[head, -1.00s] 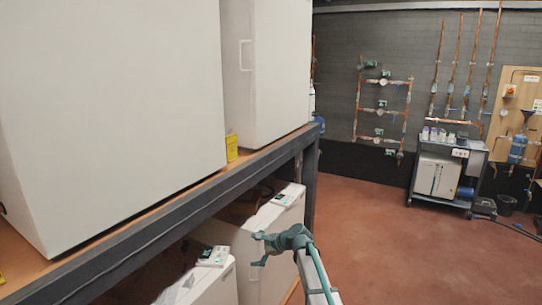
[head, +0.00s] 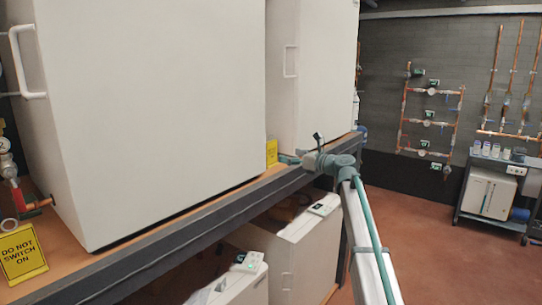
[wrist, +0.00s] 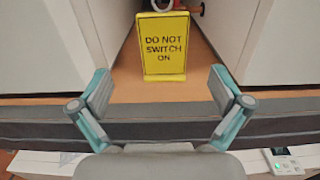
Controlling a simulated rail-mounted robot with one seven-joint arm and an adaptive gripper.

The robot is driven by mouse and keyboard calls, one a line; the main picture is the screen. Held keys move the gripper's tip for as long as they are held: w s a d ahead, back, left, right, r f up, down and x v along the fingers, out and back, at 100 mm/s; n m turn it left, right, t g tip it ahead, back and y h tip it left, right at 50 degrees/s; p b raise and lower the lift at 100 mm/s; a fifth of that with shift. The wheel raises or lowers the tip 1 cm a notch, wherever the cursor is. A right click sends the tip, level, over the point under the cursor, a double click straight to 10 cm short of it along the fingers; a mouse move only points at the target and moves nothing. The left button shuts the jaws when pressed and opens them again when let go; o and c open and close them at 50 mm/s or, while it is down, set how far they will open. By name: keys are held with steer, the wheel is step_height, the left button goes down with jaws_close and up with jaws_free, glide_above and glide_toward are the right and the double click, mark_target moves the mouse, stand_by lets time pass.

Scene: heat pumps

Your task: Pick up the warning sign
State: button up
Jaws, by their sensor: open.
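A yellow warning sign (wrist: 165,45) reading DO NOT SWITCH ON stands upright on the wooden shelf between two white cabinets in the wrist view. In the head view it appears as a small yellow panel (head: 271,151) in the gap between the cabinets. My gripper (wrist: 160,92) is open and empty, its fingers to either side of and short of the sign. In the head view my gripper (head: 291,158) is at the shelf's front edge, close to that sign. A second yellow sign (head: 22,252) with the same words stands at the far left of the shelf.
White cabinets (head: 150,110) and (head: 312,70) flank the sign's gap. A dark beam (head: 190,228) edges the shelf. White units (head: 300,245) stand below it. A red part (wrist: 190,8) shows behind the sign. Open floor (head: 420,235) lies at right.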

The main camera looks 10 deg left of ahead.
mark_target(272, 152)
steer(key=x, duration=0.4)
steer(key=shift+w+a+p, duration=0.15)
steer(key=shift+p, duration=0.25)
steer(key=p+x, duration=0.2)
steer(key=x, duration=0.2)
steer(key=shift+w+f, duration=0.15)
steer(key=shift+w, duration=0.15)
steer(key=shift+w+a+f, duration=0.1)
steer(key=shift+w+a, duration=0.05)
steer(key=shift+a, duration=0.25)
steer(key=c, duration=1.2)
